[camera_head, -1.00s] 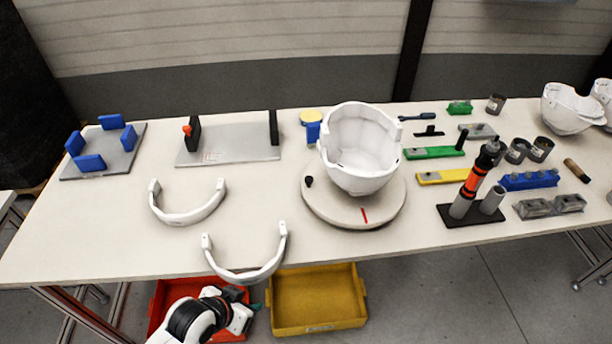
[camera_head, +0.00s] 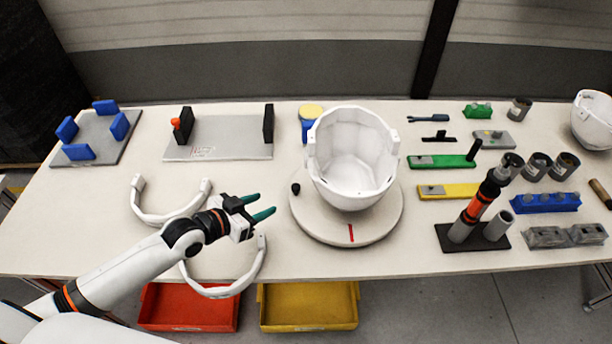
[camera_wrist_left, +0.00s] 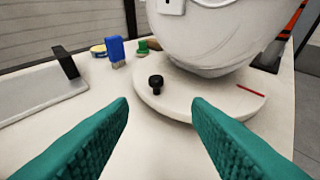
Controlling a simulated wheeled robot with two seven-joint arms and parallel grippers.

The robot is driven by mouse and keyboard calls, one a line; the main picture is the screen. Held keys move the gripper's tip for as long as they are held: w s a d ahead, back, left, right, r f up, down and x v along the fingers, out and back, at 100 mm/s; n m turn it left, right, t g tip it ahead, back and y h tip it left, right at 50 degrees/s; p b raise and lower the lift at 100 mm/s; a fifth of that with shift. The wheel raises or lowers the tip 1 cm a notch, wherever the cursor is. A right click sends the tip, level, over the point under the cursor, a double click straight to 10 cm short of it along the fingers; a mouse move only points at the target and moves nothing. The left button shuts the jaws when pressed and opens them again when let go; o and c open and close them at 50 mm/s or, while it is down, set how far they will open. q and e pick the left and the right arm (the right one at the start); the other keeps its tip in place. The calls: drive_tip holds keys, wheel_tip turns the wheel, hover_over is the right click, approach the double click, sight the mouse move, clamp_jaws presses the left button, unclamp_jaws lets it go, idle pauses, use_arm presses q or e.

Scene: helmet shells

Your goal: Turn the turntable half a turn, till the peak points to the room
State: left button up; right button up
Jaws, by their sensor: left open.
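A round off-white turntable (camera_head: 330,232) sits in the middle of the table. It has a red mark (camera_head: 351,233) near its front rim and a small black knob (camera_head: 295,188) at its left rim. A white helmet shell (camera_head: 352,160) rests on it, its hollow side showing; I cannot tell where its peak points. My left gripper (camera_head: 264,206) is open and empty, just left of the turntable and a little in front of the knob. In the left wrist view the knob (camera_wrist_left: 156,84) stands ahead between the green fingertips, apart from them. My right gripper is not in view.
Two white curved bands (camera_head: 165,216) lie left of the turntable, one partly behind my left arm. A grey plate with black posts (camera_head: 218,139) stands behind. A green bar (camera_head: 440,161), a yellow bar (camera_head: 447,191) and a black-orange tool (camera_head: 478,205) stand to the right.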

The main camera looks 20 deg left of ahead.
sight(295, 186)
use_arm(q)
drive_tip(key=x, duration=0.7)
drive_tip(key=shift+w+a+r, duration=0.1)
drive_tip(key=shift+w+r, duration=0.2)
drive_tip(key=shift+w, duration=0.25)
drive_tip(key=x, duration=0.4)
drive_tip(key=shift+w, duration=0.15)
drive_tip(key=shift+f, duration=0.1)
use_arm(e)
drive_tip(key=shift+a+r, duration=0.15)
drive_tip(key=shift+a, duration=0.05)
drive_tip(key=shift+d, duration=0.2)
use_arm(q)
clamp_jaws()
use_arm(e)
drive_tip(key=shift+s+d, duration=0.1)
